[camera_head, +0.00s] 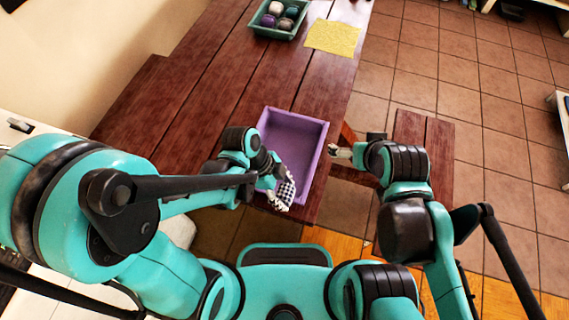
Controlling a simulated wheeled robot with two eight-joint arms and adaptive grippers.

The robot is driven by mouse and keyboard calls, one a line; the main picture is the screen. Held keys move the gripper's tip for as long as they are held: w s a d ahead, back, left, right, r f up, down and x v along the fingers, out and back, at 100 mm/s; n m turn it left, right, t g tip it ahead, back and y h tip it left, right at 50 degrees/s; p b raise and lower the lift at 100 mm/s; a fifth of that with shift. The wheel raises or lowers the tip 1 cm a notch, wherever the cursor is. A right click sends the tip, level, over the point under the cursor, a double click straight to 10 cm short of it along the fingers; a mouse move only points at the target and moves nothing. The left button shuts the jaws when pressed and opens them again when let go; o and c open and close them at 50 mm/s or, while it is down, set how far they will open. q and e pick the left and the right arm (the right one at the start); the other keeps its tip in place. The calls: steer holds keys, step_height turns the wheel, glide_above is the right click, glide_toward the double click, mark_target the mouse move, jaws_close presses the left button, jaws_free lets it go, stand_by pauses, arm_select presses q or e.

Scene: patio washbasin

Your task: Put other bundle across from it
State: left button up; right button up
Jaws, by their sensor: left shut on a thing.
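A black-and-white checkered bundle (287,190) is held in my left gripper (278,196) at the near end of the purple tray (325,135). The gripper is shut on it and hides part of it. I cannot tell whether the bundle touches the tray floor. The visible floor of the tray is bare. A green crate (258,30) at the far end of the table holds several round bundles, among them a pale one (276,8) and a purple one (269,20). My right gripper (335,151) is right of the tray, apart from it; its fingers are too small to read.
A yellow cloth (333,36) lies flat right of the green crate. The dark red wooden table (210,85) is clear between crate and tray and to the left. A wooden bench (438,150) stands at the right on the tiled floor.

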arm_select(q)
steer(key=shift+s+r, duration=0.15)
steer(key=shift+s, duration=0.1)
steer(key=w+a+f+n+t+y+b, duration=0.1)
steer(key=w+a+n+t+y, duration=0.2)
steer(key=w+a+n, duration=1.4)
steer(key=w+n+t, duration=0.1)
steer(key=n+t, duration=0.1)
steer(key=n, duration=0.1)
steer(key=shift+a+f+n+t+y, duration=0.3)
steer(key=shift+a+t+y, duration=0.05)
steer(key=shift+t+y, duration=0.05)
